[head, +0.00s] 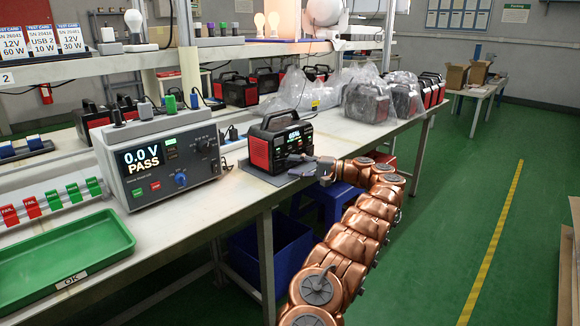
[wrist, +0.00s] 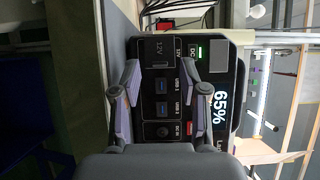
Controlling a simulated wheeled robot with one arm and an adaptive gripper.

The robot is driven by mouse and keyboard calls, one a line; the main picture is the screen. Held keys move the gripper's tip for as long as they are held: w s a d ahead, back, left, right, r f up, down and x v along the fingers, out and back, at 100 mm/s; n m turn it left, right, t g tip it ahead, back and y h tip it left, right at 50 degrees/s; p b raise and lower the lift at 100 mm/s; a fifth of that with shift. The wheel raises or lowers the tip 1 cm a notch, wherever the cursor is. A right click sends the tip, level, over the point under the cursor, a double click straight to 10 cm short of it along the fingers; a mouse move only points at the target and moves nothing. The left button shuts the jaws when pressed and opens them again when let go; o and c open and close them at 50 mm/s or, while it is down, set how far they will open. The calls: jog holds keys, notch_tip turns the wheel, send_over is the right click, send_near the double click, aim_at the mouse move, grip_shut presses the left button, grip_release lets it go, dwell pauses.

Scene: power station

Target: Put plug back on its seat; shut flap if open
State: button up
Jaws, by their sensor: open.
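The power station (head: 279,143), black with red sides, stands on a grey mat on the bench. In the wrist view its front panel (wrist: 163,108) appears turned sideways, with 12V, USB and DC markings and a lit 65% display. A dark square marked 12V (wrist: 161,50) may be a cover; I cannot tell if it is a flap. My gripper (wrist: 161,72) is open and empty before the panel, fingers apart on either side of the ports. In the head view my gripper (head: 306,166) is at the station's front right. Several plug-like pieces, one green (head: 171,105), stand on the tester.
The grey tester (head: 160,160) reads 0.0 V PASS, left of the station. A green tray (head: 65,250) lies at the bench's front left. Bagged units (head: 368,100) stand behind right. A shelf (head: 130,63) runs above the bench.

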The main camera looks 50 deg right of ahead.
jog(key=v, duration=1)
